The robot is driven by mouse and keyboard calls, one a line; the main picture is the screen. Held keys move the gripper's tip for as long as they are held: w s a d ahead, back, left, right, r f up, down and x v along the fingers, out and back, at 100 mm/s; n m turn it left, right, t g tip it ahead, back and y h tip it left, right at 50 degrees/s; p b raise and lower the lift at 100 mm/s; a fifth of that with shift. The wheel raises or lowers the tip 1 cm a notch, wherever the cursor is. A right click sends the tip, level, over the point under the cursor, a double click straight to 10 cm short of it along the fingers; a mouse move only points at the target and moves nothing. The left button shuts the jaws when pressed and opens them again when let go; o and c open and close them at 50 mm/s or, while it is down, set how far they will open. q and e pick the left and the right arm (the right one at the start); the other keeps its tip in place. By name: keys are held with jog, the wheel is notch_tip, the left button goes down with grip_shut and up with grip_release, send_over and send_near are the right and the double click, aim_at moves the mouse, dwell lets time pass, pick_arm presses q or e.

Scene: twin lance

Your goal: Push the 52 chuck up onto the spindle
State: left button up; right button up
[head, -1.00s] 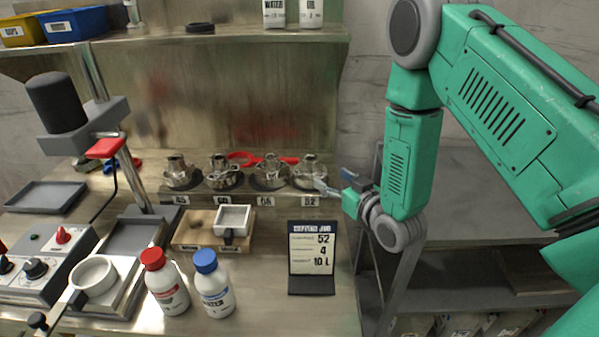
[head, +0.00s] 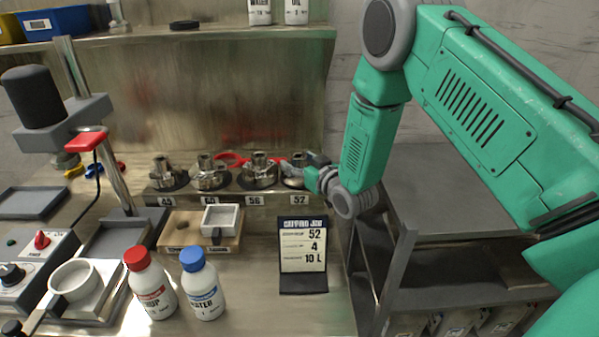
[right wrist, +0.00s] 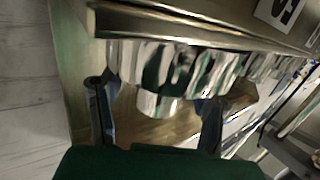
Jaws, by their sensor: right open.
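The 52 chuck (head: 292,180) is a shiny metal piece at the right end of the shelf's row, above the 52 label (head: 299,199). My right gripper (head: 313,164) is at this chuck and partly hides it. In the right wrist view, my right gripper (right wrist: 157,112) is open, with a finger on each side of a shiny chuck (right wrist: 165,70). I cannot tell whether the fingers touch it. The machine with the black motor (head: 33,97) stands at the left, and what looks like its spindle end (head: 66,160) shows below its head. My left gripper is not in view.
Other chucks (head: 258,172) stand left of the 52 chuck. A black job card (head: 303,255) reading 52 stands in front. A red-capped bottle (head: 150,285) and a blue-capped bottle (head: 203,285) stand on the bench. A grey rack (head: 450,208) is at the right.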

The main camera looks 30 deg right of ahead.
jog(key=shift+a+r, duration=0.1)
jog(key=shift+a, duration=0.15)
jog(key=c, duration=1.1)
jog(key=shift+d, duration=0.15)
grip_shut()
jog(key=shift+d, duration=0.15)
jog(key=shift+r, duration=0.1)
jog(key=shift+w+r+p, duration=0.1)
jog(key=shift+r+p, duration=0.3)
jog(key=shift+p, duration=0.05)
jog(key=shift+r+p, duration=0.7)
jog(key=shift+r, duration=0.3)
